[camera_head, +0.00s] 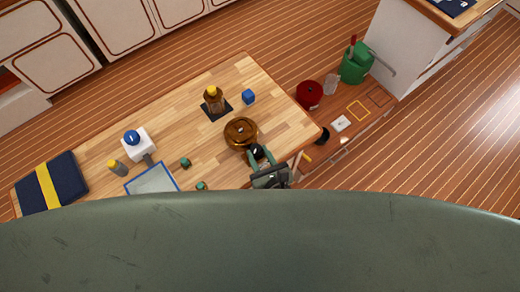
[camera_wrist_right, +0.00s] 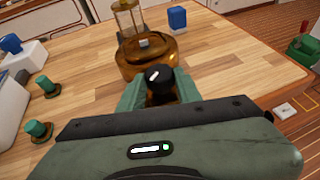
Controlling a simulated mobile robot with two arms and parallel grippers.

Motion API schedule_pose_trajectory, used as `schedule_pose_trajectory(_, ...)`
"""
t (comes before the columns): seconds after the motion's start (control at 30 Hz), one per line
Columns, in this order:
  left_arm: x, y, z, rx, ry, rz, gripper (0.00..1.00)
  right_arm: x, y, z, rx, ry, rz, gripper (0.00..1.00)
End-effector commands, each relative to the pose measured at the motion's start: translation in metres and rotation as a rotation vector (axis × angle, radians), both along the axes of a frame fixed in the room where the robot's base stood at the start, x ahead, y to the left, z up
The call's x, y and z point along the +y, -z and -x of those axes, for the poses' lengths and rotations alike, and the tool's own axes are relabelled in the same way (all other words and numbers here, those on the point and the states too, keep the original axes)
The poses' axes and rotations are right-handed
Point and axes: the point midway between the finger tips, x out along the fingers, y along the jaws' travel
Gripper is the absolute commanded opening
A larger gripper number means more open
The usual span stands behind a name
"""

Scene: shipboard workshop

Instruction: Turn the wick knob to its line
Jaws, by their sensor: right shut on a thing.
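The wick knob (camera_wrist_right: 156,79) is black with a white line on its face, in front of the round amber-brown lamp base (camera_wrist_right: 150,55). The base (camera_head: 240,132) sits near the table's right end. My right gripper (camera_wrist_right: 160,97) is shut on the knob, one green finger on each side. In the head view the gripper (camera_head: 259,154) reaches the base from its near side. The knob's line points up and right in the wrist view. I cannot make out a matching line on the base. My left gripper is not in view.
An amber glass piece with a yellow top (camera_head: 213,97) stands on a dark mat behind the base. A blue cube (camera_head: 248,97) is nearby.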

Motion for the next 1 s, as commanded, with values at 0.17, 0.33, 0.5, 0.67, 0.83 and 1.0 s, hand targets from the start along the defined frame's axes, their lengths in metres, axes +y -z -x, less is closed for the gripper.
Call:
schedule_pose_trajectory(0.17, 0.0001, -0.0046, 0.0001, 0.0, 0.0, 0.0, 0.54, 0.0014, -0.0012, -0.0002, -0.002, 0.034, -0.001, 0.0)
schedule_pose_trajectory(0.33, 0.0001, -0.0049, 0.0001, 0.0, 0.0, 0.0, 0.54, 0.0014, -0.0009, -0.0005, -0.003, 0.043, -0.001, 0.0)
schedule_pose_trajectory(0.5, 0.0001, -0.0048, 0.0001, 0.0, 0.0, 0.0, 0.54, 0.0013, -0.0009, -0.0008, -0.004, 0.043, -0.001, 0.0)
schedule_pose_trajectory(0.67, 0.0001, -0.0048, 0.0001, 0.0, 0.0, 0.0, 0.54, 0.0012, -0.0011, -0.0009, -0.004, 0.042, -0.001, 0.47)
schedule_pose_trajectory(0.83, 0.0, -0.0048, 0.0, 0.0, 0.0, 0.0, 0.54, 0.0011, -0.0007, -0.0007, -0.003, 0.042, -0.001, 0.55)
schedule_pose_trajectory(1.0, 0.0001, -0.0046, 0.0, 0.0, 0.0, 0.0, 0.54, 0.0008, -0.0005, 0.0002, -0.002, 0.042, -0.001, 0.55)
